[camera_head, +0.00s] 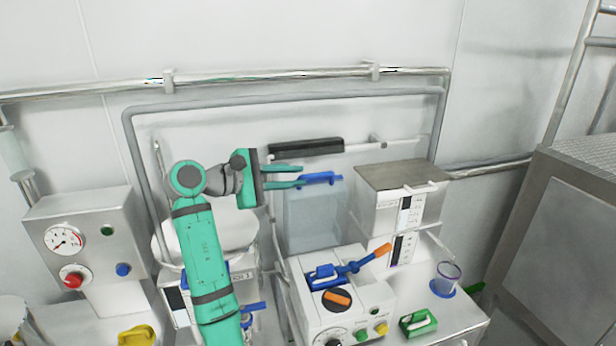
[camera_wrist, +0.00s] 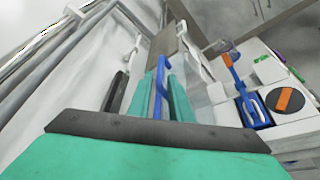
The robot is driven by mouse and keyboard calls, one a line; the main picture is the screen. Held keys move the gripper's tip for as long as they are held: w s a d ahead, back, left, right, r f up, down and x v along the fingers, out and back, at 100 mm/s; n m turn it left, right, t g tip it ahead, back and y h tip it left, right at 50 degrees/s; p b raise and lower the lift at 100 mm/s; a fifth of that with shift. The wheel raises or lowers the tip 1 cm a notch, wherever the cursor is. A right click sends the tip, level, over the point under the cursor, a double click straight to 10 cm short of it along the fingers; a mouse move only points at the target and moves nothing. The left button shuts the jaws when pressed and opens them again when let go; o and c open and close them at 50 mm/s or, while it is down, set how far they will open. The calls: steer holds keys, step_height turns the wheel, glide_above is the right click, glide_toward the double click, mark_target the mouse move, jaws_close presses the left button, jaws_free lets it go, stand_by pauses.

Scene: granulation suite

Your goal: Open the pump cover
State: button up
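The pump (camera_head: 352,312) is a white box with a blue lever (camera_head: 345,270) tipped in orange and an orange-marked dark knob (camera_head: 337,299). A translucent grey-blue cover (camera_head: 314,218) stands upright behind it, with a blue handle (camera_head: 322,179) along its top edge. My gripper (camera_head: 301,176) is at the left end of this handle, fingers pointing right and spread apart. In the wrist view, the blue handle (camera_wrist: 160,82) shows between the two fingers (camera_wrist: 163,90), with gaps visible. I cannot tell whether either finger touches it. The lever (camera_wrist: 238,84) also shows there, to the right.
A steel-topped unit (camera_head: 402,187) stands right of the cover. A black bar (camera_head: 306,146) and pipes run along the wall behind. A clear cup (camera_head: 446,279) and a green item (camera_head: 418,323) sit right of the pump. A gauge panel (camera_head: 85,240) is at left.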

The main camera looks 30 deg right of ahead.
steer(key=shift+v, duration=1.8)
